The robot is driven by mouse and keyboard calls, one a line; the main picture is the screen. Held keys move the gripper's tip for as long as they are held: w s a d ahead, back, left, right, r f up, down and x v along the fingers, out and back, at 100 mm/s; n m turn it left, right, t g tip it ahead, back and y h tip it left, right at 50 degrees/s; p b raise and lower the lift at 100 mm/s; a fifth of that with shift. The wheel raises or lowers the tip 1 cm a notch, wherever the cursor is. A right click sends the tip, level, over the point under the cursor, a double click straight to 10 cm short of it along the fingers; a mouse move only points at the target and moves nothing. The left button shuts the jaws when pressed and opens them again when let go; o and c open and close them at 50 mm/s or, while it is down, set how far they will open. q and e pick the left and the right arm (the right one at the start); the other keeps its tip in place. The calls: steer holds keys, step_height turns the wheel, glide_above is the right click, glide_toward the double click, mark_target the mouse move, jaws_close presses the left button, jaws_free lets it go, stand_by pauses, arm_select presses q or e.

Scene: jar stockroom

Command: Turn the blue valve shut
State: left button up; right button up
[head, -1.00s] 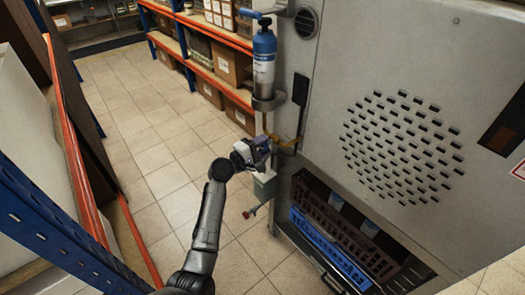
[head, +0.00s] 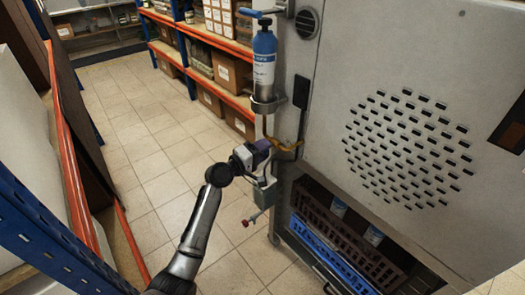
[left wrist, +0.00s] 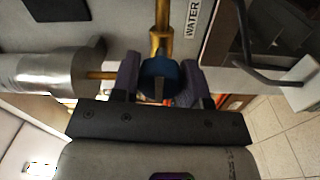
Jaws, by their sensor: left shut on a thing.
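The blue valve (left wrist: 161,78) sits on a brass pipe (left wrist: 161,30) beside a "WATER" label (left wrist: 193,18) in the left wrist view. My left gripper (left wrist: 160,84) has one dark purple finger on each side of the valve's handle and is shut on it. In the head view my left gripper (head: 268,150) is at the left edge of the grey machine (head: 340,60), by the brass pipe (head: 290,146). The valve itself is hidden behind the gripper there. My right gripper is not in view.
A blue-topped cylinder (head: 264,58) stands in a holder above the gripper. Shelves with cartons (head: 230,70) stand behind, and an orange-edged rack (head: 75,180) at left. The tiled floor between is clear.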

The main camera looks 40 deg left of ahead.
arm_select(q)
steer(key=o, duration=0.9)
steer(key=shift+o, duration=0.5)
step_height(320, 180, up, 5)
steer(key=shift+f+p, duration=0.1)
steer(key=shift+p, duration=0.6)
steer(key=d+r, duration=0.1)
steer(key=d, duration=0.1)
steer(key=d+r+p, duration=0.1)
steer(key=d, duration=0.2)
steer(key=shift+s+d+r, duration=0.3)
steer(key=shift+s+r, duration=0.1)
steer(key=shift+c, duration=0.4)
steer(key=w+d+r+p, duration=0.1)
steer(key=d+r, duration=0.2)
steer(key=d, duration=0.3)
steer(key=shift+r, duration=0.25)
